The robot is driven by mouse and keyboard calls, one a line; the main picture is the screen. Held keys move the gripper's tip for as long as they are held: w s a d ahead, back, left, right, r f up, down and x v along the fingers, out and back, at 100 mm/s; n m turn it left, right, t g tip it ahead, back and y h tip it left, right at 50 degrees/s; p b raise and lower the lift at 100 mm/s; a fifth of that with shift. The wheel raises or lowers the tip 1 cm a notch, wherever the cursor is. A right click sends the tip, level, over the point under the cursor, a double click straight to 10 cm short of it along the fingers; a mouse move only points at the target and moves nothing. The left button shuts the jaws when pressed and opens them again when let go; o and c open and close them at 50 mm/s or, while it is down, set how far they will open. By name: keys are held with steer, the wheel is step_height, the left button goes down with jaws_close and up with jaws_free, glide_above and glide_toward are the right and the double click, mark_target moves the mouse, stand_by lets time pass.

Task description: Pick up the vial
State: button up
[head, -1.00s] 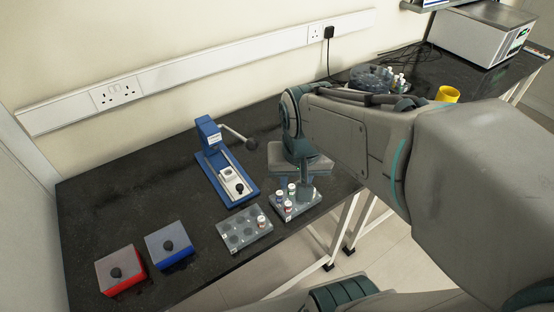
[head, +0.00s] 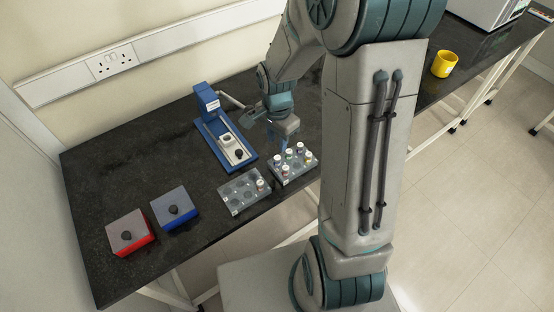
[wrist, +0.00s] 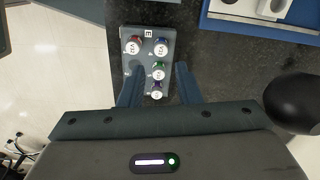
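A clear-grey rack (head: 280,173) holds several small vials with white caps (head: 300,145) and stands at the front edge of the dark bench. It also shows in the wrist view (wrist: 147,58), with red, blue and green ringed caps. My gripper (wrist: 158,78) is open above the rack's near end. Its two fingers lie either side of the nearest vial (wrist: 157,92), with gaps on both sides. The green-ringed vial (wrist: 158,71) is close ahead, near the fingertip line. I cannot tell how far above the caps the fingers are. No vial is held.
A second rack (head: 236,208) with one vial (head: 260,184) stands to the left. A blue press-like device (head: 225,140) with a lever is behind the racks. A red box (head: 130,232) and a blue box (head: 174,209) are farther left. A yellow mug (head: 444,64) stands at right.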

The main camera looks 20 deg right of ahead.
mark_target(277, 157)
steer(key=shift+w+f+p, duration=0.1)
steer(key=shift+f+p, duration=0.4)
steer(key=shift+f, duration=3.6)
jaws_close()
